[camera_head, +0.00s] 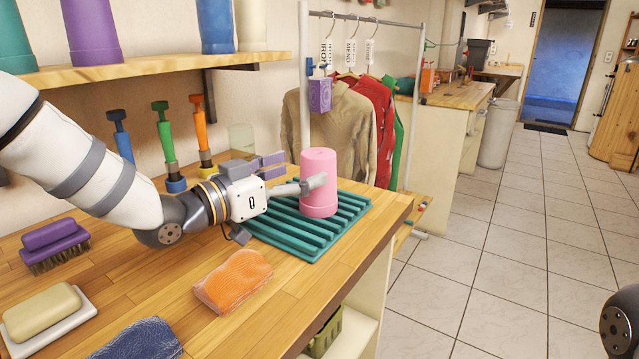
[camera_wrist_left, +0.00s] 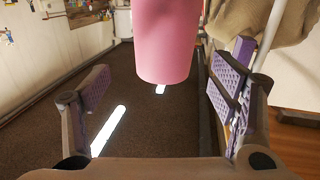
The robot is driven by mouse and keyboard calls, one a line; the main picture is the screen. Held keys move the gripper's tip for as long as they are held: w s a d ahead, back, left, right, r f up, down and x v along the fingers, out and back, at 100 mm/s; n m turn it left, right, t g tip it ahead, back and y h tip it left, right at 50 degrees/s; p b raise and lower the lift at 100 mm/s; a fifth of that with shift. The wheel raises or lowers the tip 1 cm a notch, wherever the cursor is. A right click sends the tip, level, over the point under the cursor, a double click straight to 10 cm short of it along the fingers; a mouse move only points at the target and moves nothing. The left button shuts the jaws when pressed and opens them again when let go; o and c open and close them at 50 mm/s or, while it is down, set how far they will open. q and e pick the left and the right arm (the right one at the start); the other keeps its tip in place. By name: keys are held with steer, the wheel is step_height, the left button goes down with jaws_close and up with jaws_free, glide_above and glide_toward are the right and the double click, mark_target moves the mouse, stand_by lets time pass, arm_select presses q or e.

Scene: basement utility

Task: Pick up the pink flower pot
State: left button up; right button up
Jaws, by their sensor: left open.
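The pink flower pot (camera_head: 319,160) stands upside down on the ribbed teal drying mat (camera_head: 275,232), near the counter's right end. My left gripper (camera_head: 300,170) is open just left of the pot, its fingers pointing at it. In the head view, the nearer finger overlaps the pot's front left side; I cannot tell whether it touches. In the left wrist view, the pot (camera_wrist_left: 165,40) appears ahead, between the spread purple-padded fingers of the gripper (camera_wrist_left: 160,88), with nothing held. My right gripper is out of view.
An orange sponge (camera_head: 233,280), a purple brush (camera_head: 55,245) and a soap dish (camera_head: 60,325) lie on the wooden counter. Several colored bottle-like tools, including an orange one (camera_head: 200,130), stand behind my left arm. Shirts (camera_head: 335,125) hang behind the pot.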

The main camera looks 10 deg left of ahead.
arm_select(q)
steer(key=x, duration=0.5)
steer(key=shift+w+f+b, duration=0.15)
steer(key=shift+w+b, duration=0.2)
steer(key=shift+c, duration=0.6)
steer(key=c, duration=1.2)
